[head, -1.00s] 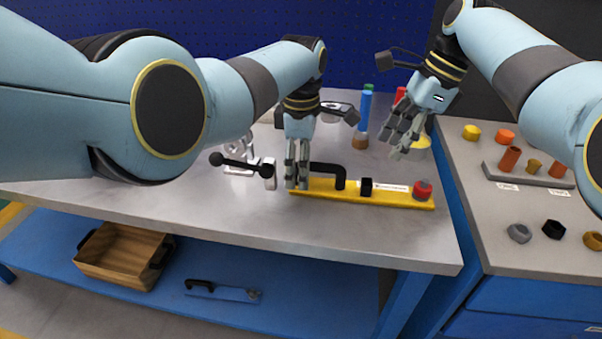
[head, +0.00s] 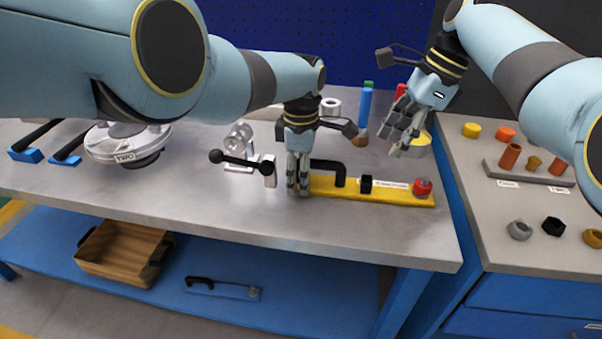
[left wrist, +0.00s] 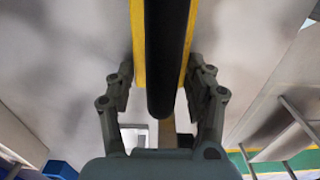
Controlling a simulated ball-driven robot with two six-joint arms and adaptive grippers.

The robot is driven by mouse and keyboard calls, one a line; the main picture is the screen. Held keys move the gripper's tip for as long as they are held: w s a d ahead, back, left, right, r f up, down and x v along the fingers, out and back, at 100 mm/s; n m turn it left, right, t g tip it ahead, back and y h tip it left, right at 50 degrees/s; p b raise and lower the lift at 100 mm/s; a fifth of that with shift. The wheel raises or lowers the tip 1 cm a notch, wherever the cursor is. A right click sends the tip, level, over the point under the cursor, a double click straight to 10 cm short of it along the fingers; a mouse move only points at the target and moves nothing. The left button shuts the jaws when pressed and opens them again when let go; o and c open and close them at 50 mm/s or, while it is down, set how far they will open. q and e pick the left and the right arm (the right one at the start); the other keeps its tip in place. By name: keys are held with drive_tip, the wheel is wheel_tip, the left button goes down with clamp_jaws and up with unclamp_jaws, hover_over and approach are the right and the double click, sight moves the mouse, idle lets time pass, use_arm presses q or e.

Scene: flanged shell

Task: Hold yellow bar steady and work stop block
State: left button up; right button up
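The yellow bar (head: 405,196) lies flat on the grey bench. It carries a black arched handle (head: 328,166), a small black block (head: 366,185) beside a white label, and a red knob (head: 423,187) at its right end. I cannot tell for certain which part is the stop block. My left gripper (head: 298,188) points down at the bar's left end. In the left wrist view its open fingers (left wrist: 160,85) stand either side of the bar (left wrist: 138,45) and black handle (left wrist: 167,60); contact is unclear. My right gripper (head: 402,145) hangs open and empty behind the bar.
A black ball-ended lever (head: 240,161) on a clamp stands just left of my left gripper. A round silver piece marked TWO (head: 125,145) is further left. Bench in front of the bar is clear.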

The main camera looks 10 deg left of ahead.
sight(369, 178)
use_arm(q)
clamp_jaws()
use_arm(e)
drive_tip(key=shift+o, duration=1.4)
drive_tip(key=shift+d+r, duration=0.2)
drive_tip(key=shift+m, duration=0.8)
drive_tip(key=x, duration=1)
drive_tip(key=shift+s+a+f, duration=0.1)
drive_tip(key=shift+a+f, duration=0.05)
drive_tip(key=shift+a, duration=0.1)
drive_tip(key=shift+c, duration=0.4)
clamp_jaws()
drive_tip(key=shift+d, duration=0.15)
